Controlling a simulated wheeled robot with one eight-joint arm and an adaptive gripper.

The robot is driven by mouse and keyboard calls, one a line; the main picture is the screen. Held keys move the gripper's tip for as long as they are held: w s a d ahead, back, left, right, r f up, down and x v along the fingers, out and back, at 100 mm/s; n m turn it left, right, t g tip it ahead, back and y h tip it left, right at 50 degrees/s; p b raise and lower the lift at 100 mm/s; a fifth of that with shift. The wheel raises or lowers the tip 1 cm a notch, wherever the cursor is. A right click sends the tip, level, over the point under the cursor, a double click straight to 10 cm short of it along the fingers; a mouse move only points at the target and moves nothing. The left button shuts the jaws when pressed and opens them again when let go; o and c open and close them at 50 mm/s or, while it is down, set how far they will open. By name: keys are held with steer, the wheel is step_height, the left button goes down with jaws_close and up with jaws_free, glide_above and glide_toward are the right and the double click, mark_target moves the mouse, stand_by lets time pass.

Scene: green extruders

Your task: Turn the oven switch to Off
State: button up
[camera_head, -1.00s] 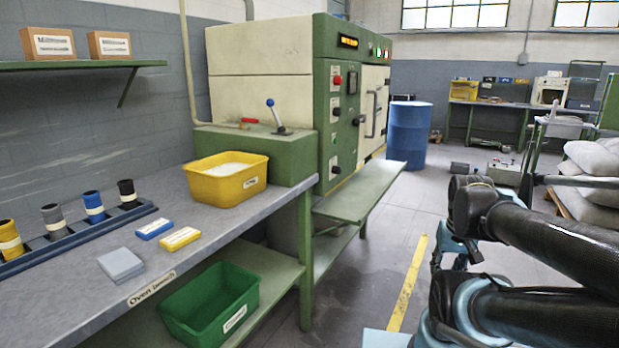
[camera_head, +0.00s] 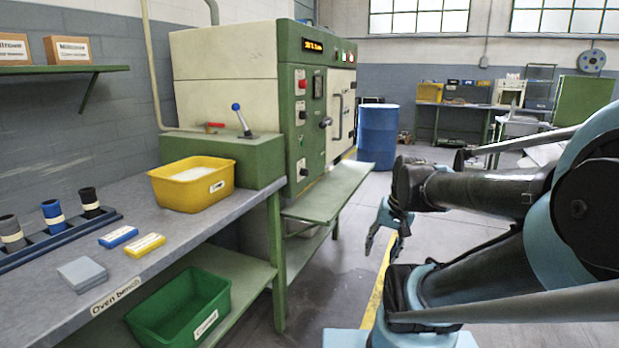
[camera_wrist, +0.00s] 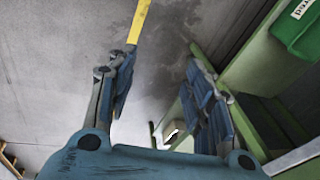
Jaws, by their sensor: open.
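The oven (camera_head: 225,100) is a cream and green cabinet behind the bench's far end. Its green front panel (camera_head: 312,150) faces right and carries a lit display (camera_head: 313,45), a red button (camera_head: 302,84), black knobs (camera_head: 302,115) and a lower knob (camera_head: 301,172). The labels are too small to read, so I cannot tell which is the oven switch or its setting. My gripper (camera_head: 384,246) hangs pointing down over the floor, right of the oven and apart from it. In the wrist view my gripper (camera_wrist: 162,62) has its fingers spread and nothing between them.
A green shelf (camera_head: 330,195) juts out below the panel. The bench (camera_head: 165,240) holds a yellow bin (camera_head: 192,184), a lever (camera_head: 242,120) and small blocks. A green bin (camera_head: 180,312) sits below. A blue barrel (camera_head: 377,137) stands behind.

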steer(key=w+a+r+m+y, duration=0.2)
steer(key=w+a+m, duration=0.1)
steer(key=w, duration=0.3)
steer(key=w+a+r+m+y, duration=0.2)
steer(key=w+a+r, duration=0.1)
steer(key=w, duration=0.3)
steer(key=m+t+y, duration=0.4)
steer(key=m+y, duration=0.7)
steer(key=m, duration=0.4)
glide_toward(305, 172)
steer(key=w+x, duration=0.1)
steer(key=x, duration=0.7)
steer(key=shift+w+f, duration=0.2)
steer(key=shift+f, duration=0.3)
